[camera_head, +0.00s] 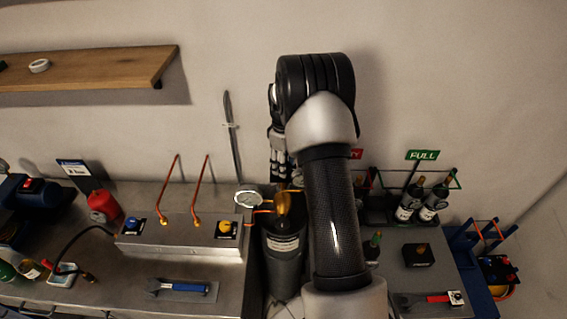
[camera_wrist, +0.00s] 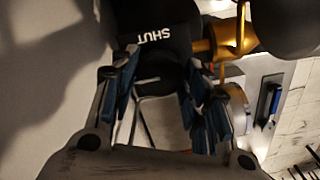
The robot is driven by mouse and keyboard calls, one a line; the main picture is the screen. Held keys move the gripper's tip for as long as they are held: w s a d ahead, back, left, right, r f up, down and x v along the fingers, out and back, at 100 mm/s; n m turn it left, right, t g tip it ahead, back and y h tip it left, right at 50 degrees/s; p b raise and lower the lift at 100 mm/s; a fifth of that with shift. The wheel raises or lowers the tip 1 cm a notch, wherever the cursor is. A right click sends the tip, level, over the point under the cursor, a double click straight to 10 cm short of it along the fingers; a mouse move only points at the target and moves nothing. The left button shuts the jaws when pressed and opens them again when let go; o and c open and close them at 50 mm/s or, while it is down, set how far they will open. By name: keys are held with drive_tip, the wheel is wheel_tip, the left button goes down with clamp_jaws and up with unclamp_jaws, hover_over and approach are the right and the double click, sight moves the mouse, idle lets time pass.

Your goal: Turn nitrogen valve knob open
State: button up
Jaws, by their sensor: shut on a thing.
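My gripper (camera_wrist: 162,78) is closed on a dark knob (camera_wrist: 157,66), with its blue-padded fingers on either side of it in the wrist view. A black part with the word SHUT (camera_wrist: 158,36) in white, upside down, is just beyond the fingertips. Brass valve fittings (camera_wrist: 232,40) adjoin it on the right. In the head view, a dark gas cylinder (camera_head: 284,262) with a gold valve top (camera_head: 284,204) stands in the bench gap. My gripper (camera_head: 279,175) hangs above it, partly hidden by my arm. The knob is hidden in that view.
A round gauge (camera_head: 248,199) and orange pipes sit beside the cylinder. A rack with bottles (camera_head: 412,203) under a FULL sign stands right. A wooden shelf (camera_head: 110,70) is above left.

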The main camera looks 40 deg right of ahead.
drive_tip(key=o, duration=1.1)
drive_tip(key=shift+c, duration=0.2)
drive_tip(key=shift+r, duration=0.15)
wheel_tip(320, 180, up, 12)
